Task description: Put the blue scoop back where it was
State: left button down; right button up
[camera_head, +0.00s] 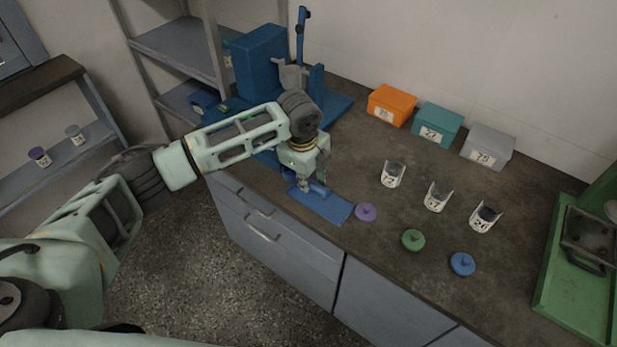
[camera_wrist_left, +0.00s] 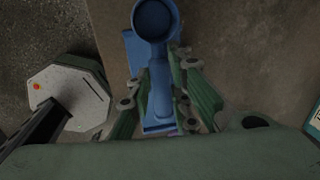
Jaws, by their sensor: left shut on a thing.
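My left gripper (camera_head: 306,184) is shut on the blue scoop (camera_head: 319,188), low over the blue mat (camera_head: 330,208) at the counter's front edge. In the left wrist view the fingers (camera_wrist_left: 160,100) close on the scoop's handle, and its round bowl (camera_wrist_left: 155,18) points away from the gripper. Part of the blue mat (camera_wrist_left: 130,45) shows beside the bowl. I cannot tell whether the scoop touches the mat. The gripper hides part of the scoop in the head view. My right gripper is not in view.
A purple lid (camera_head: 366,212) lies just right of the mat, with a green lid (camera_head: 413,240) and a blue lid (camera_head: 462,264) farther right. Three labelled cups (camera_head: 437,197) stand behind. Orange (camera_head: 391,104), teal and grey boxes line the wall. A blue machine (camera_head: 262,65) stands behind my arm.

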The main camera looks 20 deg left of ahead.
pick_arm(q)
jog(key=shift+f, duration=0.15)
jog(key=shift+f, duration=0.4)
jog(key=c, duration=1.6)
grip_release()
jog(key=shift+r, duration=0.35)
jog(key=r, duration=0.4)
jog(key=s+r, duration=0.1)
jog(key=r, duration=0.3)
jog(key=r+b, duration=0.1)
jog(key=r, duration=0.3)
jog(key=shift+s+a+r, duration=0.2)
jog(key=shift+s, duration=0.2)
